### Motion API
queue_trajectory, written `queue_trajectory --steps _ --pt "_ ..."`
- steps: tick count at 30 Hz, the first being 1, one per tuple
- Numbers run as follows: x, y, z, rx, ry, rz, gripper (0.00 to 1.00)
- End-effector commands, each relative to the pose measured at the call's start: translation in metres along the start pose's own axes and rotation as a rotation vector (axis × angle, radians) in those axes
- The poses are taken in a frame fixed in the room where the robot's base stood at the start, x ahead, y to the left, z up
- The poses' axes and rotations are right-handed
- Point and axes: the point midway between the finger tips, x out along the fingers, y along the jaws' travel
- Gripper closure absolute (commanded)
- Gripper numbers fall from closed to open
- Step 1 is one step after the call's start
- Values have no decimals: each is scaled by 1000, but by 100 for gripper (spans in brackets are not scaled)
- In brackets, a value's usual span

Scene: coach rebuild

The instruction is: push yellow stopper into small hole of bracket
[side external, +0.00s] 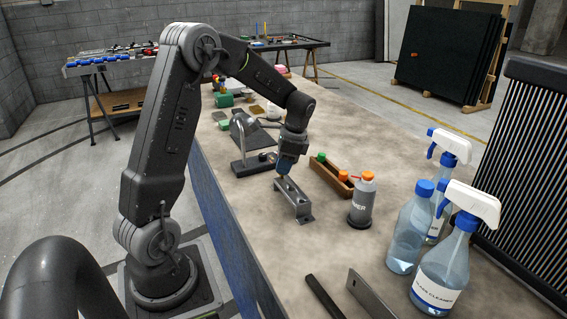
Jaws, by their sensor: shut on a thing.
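The grey metal bracket (293,203) stands on the bench top, a raised channel with flat feet at its ends. My gripper (284,175) points down just over the far end of the bracket's top. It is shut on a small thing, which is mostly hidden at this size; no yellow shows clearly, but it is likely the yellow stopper. I cannot tell whether it touches the bracket or is in a hole. The small hole cannot be made out.
Right of the bracket are a wooden tray (326,184) with green and orange pieces and a grey bottle (362,204) with an orange cap. Spray bottles (446,254) stand at the right. A dark bar (324,297) and metal plate (371,296) lie in front. A dark-based fixture (250,166) stands behind.

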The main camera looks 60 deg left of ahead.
Motion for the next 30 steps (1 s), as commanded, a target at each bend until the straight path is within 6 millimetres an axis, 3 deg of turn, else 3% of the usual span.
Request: queue_trajectory --steps 30 --pt "6 0 -2 0 0 0 96"
